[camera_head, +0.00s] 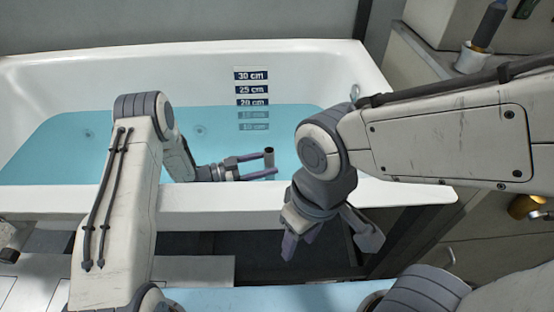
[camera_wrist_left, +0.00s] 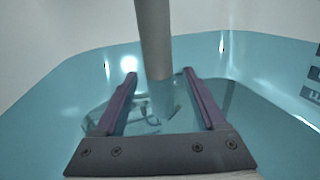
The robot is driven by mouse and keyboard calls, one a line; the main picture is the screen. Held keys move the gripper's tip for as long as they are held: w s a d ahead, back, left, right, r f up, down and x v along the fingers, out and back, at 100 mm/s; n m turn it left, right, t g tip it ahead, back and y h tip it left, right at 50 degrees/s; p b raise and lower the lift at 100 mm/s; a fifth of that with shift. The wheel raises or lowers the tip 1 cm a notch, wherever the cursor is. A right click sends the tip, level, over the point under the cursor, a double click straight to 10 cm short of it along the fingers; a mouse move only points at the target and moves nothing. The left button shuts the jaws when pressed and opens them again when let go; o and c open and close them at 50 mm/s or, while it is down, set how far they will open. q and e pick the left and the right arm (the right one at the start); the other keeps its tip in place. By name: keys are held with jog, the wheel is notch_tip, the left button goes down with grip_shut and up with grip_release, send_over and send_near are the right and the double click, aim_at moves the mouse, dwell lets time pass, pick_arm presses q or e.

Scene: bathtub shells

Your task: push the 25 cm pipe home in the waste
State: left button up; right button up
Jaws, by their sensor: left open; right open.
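The pipe (camera_head: 269,153) stands about upright in the water, its dark open top above the surface. In the left wrist view the grey pipe (camera_wrist_left: 153,40) rises between or just beyond the fingertips. My left gripper (camera_head: 267,165) is open, reaching in low over the water with a finger on either side of the pipe. It also shows in the left wrist view (camera_wrist_left: 159,75), with gaps beside the pipe. The waste and the pipe's foot are not clear under the water. My right gripper (camera_head: 328,243) is open and empty, pointing down outside the tub's front rim.
The white bathtub (camera_head: 230,205) holds blue water (camera_head: 60,150) up to just below the 20 cm mark. Depth labels (camera_head: 252,90) are on its far wall. A grey cabinet with a dark-handled tool (camera_head: 488,27) stands at the right.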

pick_arm(q)
jog(key=v, duration=0.6)
jog(key=shift+s+a, duration=0.1)
